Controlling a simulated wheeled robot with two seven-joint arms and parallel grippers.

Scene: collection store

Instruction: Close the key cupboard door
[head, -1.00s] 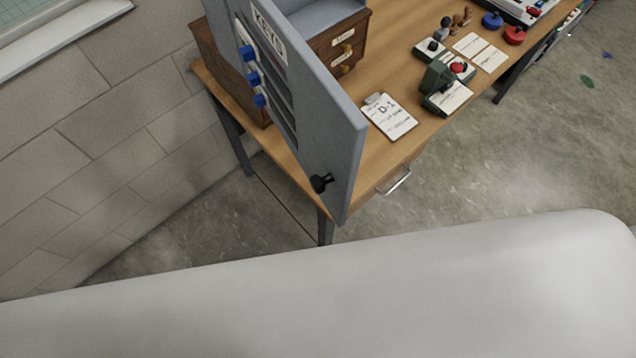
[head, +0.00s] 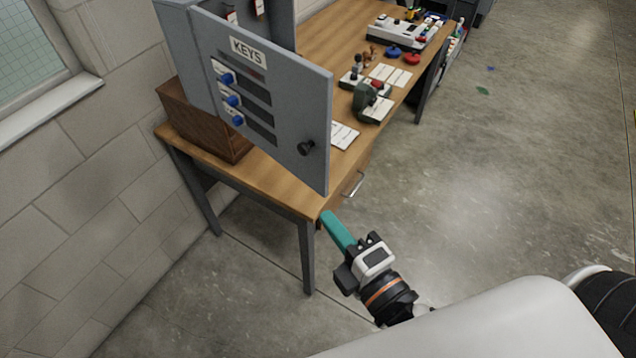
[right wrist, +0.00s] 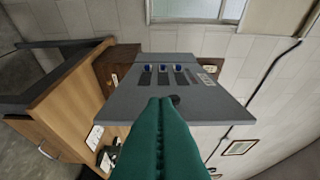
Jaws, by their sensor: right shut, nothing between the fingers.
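The grey key cupboard (head: 177,45) stands on the wooden desk by the wall. Its door (head: 285,95) is open, swung out over the desk's near end, with part of the inside showing behind it. The door's face has a KEYS label, blue-tabbed slots and a black knob (head: 306,147) near its free edge. My right gripper (head: 327,217) has teal fingers, shut and empty, below the door's free lower corner in the head view. In the right wrist view its fingertips (right wrist: 160,99) point toward the door (right wrist: 205,98), beside the knob (right wrist: 175,100); contact cannot be told. My left gripper is not in view.
The desk (head: 285,188) carries a wooden box (head: 200,120) under the cupboard, papers (head: 343,135), a green stamping device (head: 370,100) and several small items further back. A drawer handle (head: 354,185) sticks out at the front.

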